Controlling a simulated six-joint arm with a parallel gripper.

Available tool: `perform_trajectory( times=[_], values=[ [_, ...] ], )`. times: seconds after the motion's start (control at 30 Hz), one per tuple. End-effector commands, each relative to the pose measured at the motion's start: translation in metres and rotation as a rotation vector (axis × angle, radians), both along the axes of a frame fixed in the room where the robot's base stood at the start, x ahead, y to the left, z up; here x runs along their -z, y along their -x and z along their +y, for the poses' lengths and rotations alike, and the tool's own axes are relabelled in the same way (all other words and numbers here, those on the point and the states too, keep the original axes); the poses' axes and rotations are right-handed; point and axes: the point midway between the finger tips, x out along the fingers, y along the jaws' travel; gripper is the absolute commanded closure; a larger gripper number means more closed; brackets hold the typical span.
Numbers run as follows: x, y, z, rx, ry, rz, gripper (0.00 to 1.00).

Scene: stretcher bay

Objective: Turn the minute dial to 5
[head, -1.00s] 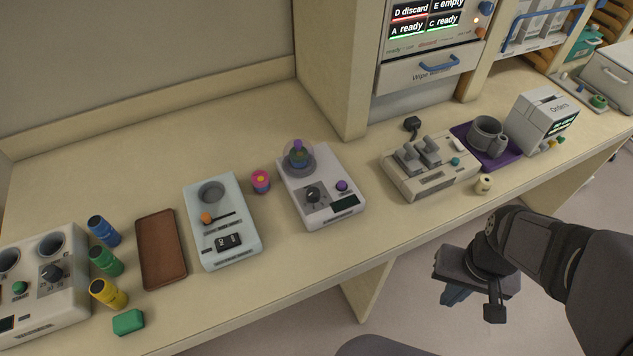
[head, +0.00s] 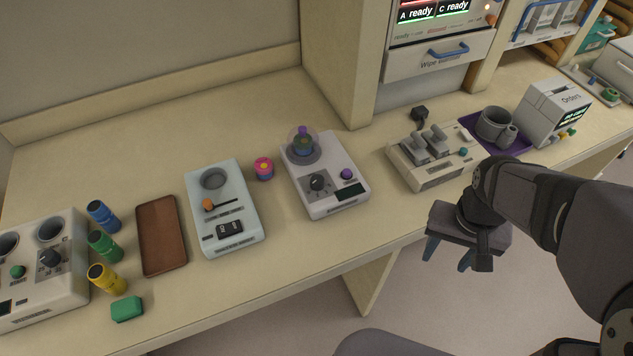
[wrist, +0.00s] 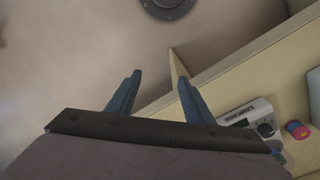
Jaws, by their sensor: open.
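The middle white device (head: 350,203) carries a black round dial (head: 317,183), a purple knob, a dark display and a clear dome. The left white device (head: 35,300) has another black dial (head: 50,258). Their markings are too small to read, so I cannot tell which is the minute dial. My gripper (head: 449,256) is open and empty, in front of the counter edge, right of the middle device and apart from it. In the wrist view my open fingers (wrist: 158,85) have nothing between them; the middle device's dial (wrist: 266,130) shows at the right.
A pale blue device (head: 245,230) with an orange slider and a pink-and-blue round piece (head: 264,168) flank the middle device on its left. A beige box with grey levers (head: 438,178) stands on its right.

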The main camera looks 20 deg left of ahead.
Motion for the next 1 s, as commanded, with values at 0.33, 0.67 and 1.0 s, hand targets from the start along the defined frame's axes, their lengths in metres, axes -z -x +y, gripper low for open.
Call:
perform_trajectory(
  times=[0.33,0.67,1.0],
  values=[
    [0.012,-0.102,0.147,0.044,0.045,-0.16,0.53],
    [0.004,-0.11,0.29,0.149,-0.009,-0.32,0.53],
    [-0.004,-0.102,0.328,0.194,-0.042,-0.362,0.53]
  ],
)
